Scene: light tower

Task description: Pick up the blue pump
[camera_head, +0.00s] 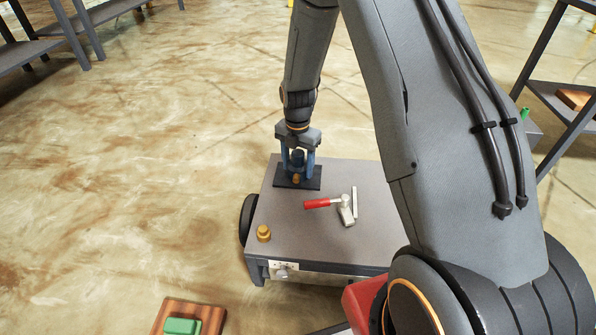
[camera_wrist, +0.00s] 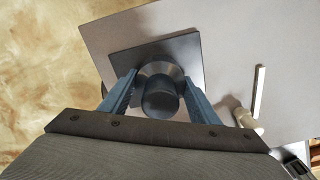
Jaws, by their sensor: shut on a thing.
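The blue pump (camera_head: 297,160) stands upright on a dark square plate (camera_head: 311,184) at the far left of the grey cart top. My gripper (camera_head: 298,163) reaches down from above with its blue fingers on either side of the pump. In the wrist view the pump's round dark top (camera_wrist: 161,97) sits between the two fingers of my gripper (camera_wrist: 160,95), and the fingers are shut on it. The dark plate shows below it in the wrist view (camera_wrist: 190,55). The pump's lower part is partly hidden by the fingers.
Shelves (camera_head: 90,15) stand at the back left.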

